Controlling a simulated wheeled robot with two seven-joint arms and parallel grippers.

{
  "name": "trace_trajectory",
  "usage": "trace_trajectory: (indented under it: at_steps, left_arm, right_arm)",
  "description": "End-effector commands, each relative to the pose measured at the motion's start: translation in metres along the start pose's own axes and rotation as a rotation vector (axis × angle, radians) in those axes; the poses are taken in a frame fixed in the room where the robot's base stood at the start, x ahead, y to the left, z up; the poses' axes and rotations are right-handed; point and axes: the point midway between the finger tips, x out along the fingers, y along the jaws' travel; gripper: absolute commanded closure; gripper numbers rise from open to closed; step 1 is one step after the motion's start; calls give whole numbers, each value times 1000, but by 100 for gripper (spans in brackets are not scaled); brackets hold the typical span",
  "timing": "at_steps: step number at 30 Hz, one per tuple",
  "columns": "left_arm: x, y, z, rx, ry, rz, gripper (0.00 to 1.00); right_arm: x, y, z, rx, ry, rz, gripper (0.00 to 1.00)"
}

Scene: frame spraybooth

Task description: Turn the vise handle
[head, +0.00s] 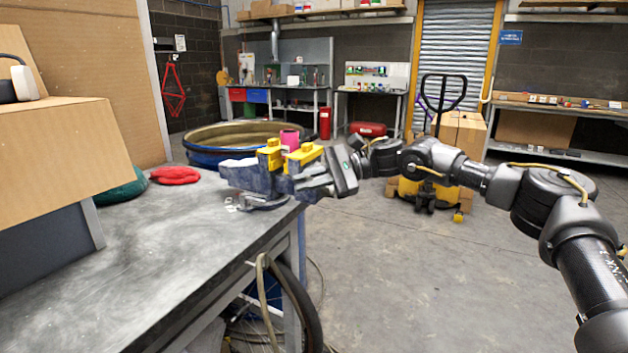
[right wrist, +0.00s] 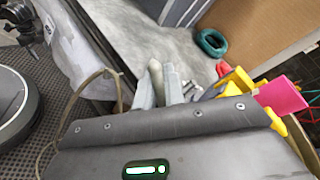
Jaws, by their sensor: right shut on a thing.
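The vise (head: 258,180) is blue with yellow jaw caps and stands on the right edge of the grey workbench in the head view. Part of its yellow (right wrist: 236,82) shows in the right wrist view. My right gripper (head: 306,184) reaches in from the right to the vise's near right side and hides part of it. In the right wrist view, its two grey fingers (right wrist: 160,88) are shut around a pale, rod-like piece, the vise handle (right wrist: 155,72). Most of the handle is hidden by the fingers. My left gripper is not in view.
The workbench (head: 130,265) has a bare grey top. A red cloth-like thing (head: 175,175) and a green ring (head: 125,190) lie on it. A pink object (head: 290,138) shows behind the vise. A cardboard box (head: 60,145) stands at left. Floor at right is open.

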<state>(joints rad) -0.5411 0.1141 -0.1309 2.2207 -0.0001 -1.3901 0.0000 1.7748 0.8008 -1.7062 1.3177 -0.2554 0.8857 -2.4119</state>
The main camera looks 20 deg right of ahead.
Motion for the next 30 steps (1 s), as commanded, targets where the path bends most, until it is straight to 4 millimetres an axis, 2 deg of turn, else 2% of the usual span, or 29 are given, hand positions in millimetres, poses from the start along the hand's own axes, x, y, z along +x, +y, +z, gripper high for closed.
trace_trajectory:
  at_steps: [1,7,8,13,23,26,30]
  left_arm:
    - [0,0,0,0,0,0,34]
    - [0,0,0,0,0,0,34]
    - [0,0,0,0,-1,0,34]
    - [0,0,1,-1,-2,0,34]
    - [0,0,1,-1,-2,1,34]
    - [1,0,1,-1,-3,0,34]
    - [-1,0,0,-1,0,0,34]
  right_arm:
    - [-1,2,-6,14,12,-1,100]
    - [-2,2,-6,14,13,-3,100]
    - [-2,2,-6,14,13,-3,88]
    - [-2,1,-4,9,9,-3,68]
    - [-5,0,-2,4,4,-3,68]
    - [-17,0,-2,3,6,-6,68]
    - [-44,0,-2,3,7,-7,68]
